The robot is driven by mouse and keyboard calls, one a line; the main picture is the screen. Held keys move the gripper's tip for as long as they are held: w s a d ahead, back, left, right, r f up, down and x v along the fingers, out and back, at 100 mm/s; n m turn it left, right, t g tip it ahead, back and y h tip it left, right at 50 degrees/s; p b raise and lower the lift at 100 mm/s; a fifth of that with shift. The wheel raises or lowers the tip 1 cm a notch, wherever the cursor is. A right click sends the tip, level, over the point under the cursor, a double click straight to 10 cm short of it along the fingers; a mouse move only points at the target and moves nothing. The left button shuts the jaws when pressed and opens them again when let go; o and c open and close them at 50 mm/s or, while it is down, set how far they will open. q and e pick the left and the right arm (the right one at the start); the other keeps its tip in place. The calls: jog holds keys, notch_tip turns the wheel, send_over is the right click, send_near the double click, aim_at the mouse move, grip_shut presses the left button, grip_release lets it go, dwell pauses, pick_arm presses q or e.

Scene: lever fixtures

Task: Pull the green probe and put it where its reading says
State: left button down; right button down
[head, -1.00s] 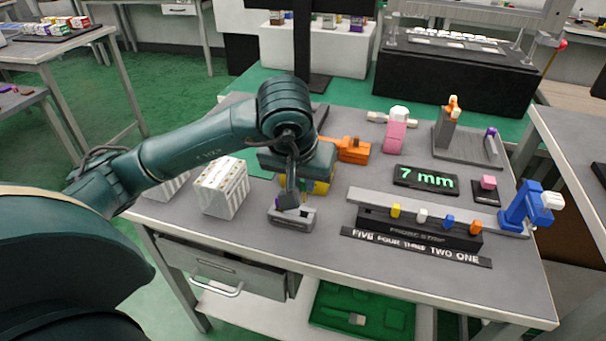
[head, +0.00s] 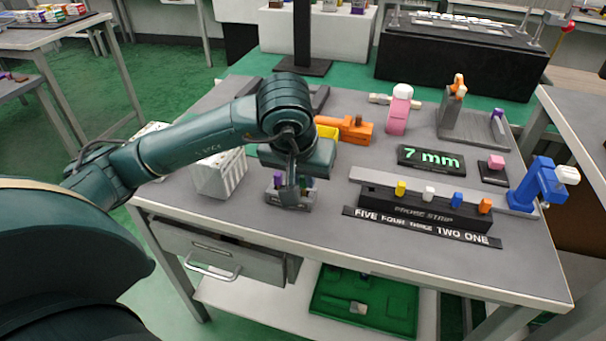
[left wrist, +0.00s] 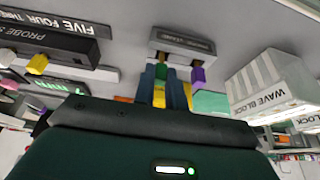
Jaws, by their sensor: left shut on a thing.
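A low grey block (head: 300,202) sits near the front edge of the table, with a purple probe (head: 279,181) standing in it. My left gripper (head: 290,195) is over this block, and its fingers cover part of it. In the left wrist view the green probe (left wrist: 170,73) shows at the fingertips beside the purple probe (left wrist: 197,77). The gripper is shut on the green probe; whether it is lifted clear of the block, I cannot tell. A display (head: 432,160) reads 7 mm. My right gripper is not in view.
A black probe strip (head: 425,212) labelled FIVE to ONE holds yellow, white, blue and orange pegs. A white block (head: 219,175) stands left of the gripper. An orange fixture (head: 345,130), pink fixture (head: 398,113) and blue lever fixture (head: 538,185) stand around.

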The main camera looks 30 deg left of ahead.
pick_arm(q)
jog(key=shift+f, duration=0.25)
jog(key=c, duration=1.4)
grip_release()
jog(key=shift+o, duration=0.2)
jog(key=shift+r, duration=0.1)
